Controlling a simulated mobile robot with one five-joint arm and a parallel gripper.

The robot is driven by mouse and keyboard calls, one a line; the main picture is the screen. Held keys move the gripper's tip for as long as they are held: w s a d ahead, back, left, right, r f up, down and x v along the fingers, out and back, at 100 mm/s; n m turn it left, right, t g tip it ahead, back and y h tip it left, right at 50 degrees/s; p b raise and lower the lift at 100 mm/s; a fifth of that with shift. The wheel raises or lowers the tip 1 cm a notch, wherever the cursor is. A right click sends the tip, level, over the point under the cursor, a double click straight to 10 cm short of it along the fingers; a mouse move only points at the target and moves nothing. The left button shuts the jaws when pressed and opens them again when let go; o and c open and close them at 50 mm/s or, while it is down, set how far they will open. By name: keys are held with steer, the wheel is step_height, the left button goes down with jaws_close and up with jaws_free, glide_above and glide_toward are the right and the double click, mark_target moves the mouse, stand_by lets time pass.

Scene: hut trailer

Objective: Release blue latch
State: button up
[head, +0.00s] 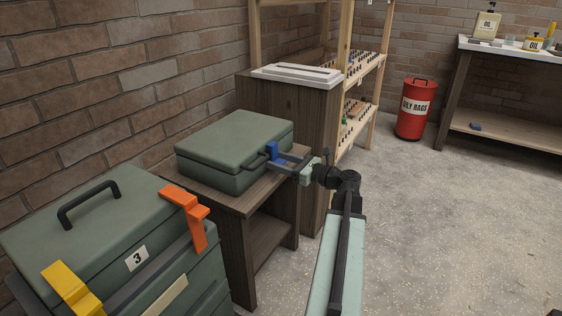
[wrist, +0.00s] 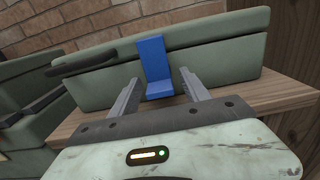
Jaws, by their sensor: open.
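The blue latch (head: 272,150) is on the front of a green case (head: 228,141) that rests on a small wooden table (head: 236,199). In the wrist view the blue latch (wrist: 155,66) is an upright plate with a foot jutting out at its lower end. The case's dark handle (wrist: 82,62) is to its left there. My gripper (head: 283,159) reaches to the case front from the right. In the wrist view its open fingers (wrist: 160,87) stand either side of the latch's lower part, with nothing gripped. I cannot tell whether they touch it.
A larger green case (head: 140,258) marked 3, with orange and yellow latches, stands at the front left. A wooden cabinet (head: 285,105) and shelf rack (head: 361,85) stand behind. A red oily-rags bin (head: 415,110) stands farther back. The floor (head: 430,220) at right is clear.

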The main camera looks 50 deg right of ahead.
jaws_close()
stand_by(1.4)
